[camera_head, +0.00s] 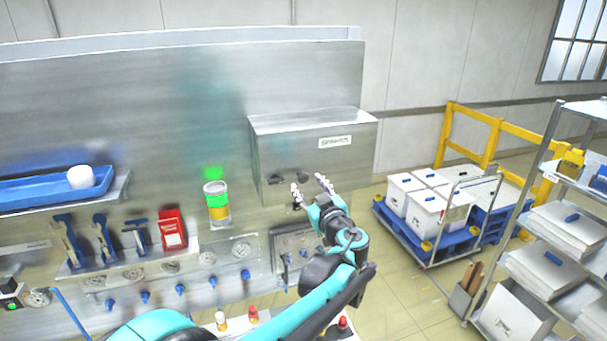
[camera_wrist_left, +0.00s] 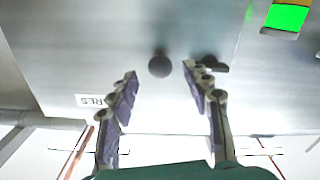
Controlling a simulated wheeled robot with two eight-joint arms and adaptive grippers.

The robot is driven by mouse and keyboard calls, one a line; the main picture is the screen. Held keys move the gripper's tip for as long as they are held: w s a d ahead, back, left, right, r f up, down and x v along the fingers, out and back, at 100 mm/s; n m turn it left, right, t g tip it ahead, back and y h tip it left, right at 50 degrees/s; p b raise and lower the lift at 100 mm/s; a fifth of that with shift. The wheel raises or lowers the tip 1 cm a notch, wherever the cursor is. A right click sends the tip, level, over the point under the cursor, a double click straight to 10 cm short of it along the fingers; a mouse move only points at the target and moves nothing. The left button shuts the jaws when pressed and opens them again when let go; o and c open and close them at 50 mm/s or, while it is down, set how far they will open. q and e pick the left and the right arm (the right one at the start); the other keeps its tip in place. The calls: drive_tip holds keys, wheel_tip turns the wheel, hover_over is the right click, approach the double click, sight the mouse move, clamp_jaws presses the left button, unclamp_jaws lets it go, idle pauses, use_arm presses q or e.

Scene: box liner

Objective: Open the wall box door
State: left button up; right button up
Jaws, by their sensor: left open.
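The grey metal wall box (camera_head: 315,150) is mounted on the steel panel, and its front looks shut. A dark knob and a dark latch-like piece (camera_head: 275,179) sit low on the front, partly hidden by my gripper in the head view. My left gripper (camera_head: 311,186) is open and empty, in front of the lower part of the box. In the left wrist view, the round dark knob (camera_wrist_left: 159,65) shows between the spread fingertips of the gripper (camera_wrist_left: 160,76). The second dark piece (camera_wrist_left: 212,63) is by the right fingertip. I cannot tell whether anything touches. My right gripper is out of view.
A blue tray (camera_head: 40,192) on a shelf and hanging tools are at the left. A green-lit canister (camera_head: 217,203) stands left of the box. A blue cart (camera_head: 430,240) with white boxes and a metal rack are at the right.

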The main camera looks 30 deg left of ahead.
sight(305, 180)
use_arm(q)
drive_tip(key=x, duration=0.4)
drive_tip(key=shift+w+a+f+p, duration=0.15)
drive_tip(key=shift+w+p, duration=0.1)
drive_tip(key=shift+p, duration=0.15)
drive_tip(key=shift+s, duration=0.1)
clamp_jaws()
